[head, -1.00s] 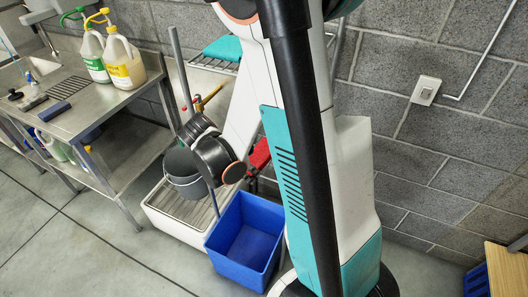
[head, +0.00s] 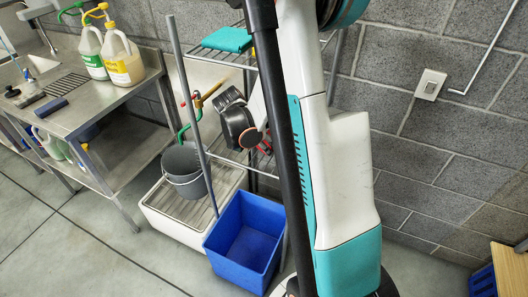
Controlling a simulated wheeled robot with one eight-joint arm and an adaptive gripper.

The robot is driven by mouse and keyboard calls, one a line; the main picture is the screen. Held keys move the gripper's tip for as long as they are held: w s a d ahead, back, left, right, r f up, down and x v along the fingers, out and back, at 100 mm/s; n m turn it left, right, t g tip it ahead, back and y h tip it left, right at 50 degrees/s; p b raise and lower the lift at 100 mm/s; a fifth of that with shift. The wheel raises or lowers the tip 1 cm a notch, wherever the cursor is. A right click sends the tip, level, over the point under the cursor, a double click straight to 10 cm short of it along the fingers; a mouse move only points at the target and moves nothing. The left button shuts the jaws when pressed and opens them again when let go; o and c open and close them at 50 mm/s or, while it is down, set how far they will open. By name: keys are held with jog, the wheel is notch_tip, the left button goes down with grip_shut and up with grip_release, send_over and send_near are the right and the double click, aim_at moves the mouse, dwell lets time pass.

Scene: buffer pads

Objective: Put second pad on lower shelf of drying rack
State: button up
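The wire drying rack (head: 239,63) stands against the block wall. A teal pad (head: 228,39) lies on its upper shelf. The lower shelf (head: 232,157) is partly hidden by my arm. A small red piece (head: 266,146) shows at lower-shelf height behind my wrist, too covered to tell whether it is a pad. The black end of my arm, with my gripper (head: 229,98), is at the rack between the two shelves. Its fingertips are not clear, and I cannot see whether it holds anything.
A blue bin (head: 243,238) stands on the floor before the rack. A steel sink bench (head: 105,101) with jugs is at left.

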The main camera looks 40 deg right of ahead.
notch_tip(320, 180, down, 3)
jog(key=shift+b, duration=0.65)
jog(key=shift+w+d+f, duration=0.1)
jog(key=shift+d+f, duration=0.05)
jog(key=shift+f, duration=0.15)
jog(key=shift+r, duration=0.15)
jog(key=shift+b, duration=0.3)
jog(key=shift+f, duration=0.25)
jog(key=o, duration=1.1)
jog(key=shift+c, duration=0.2)
jog(key=shift+r, duration=0.1)
jog(key=shift+r, duration=0.1)
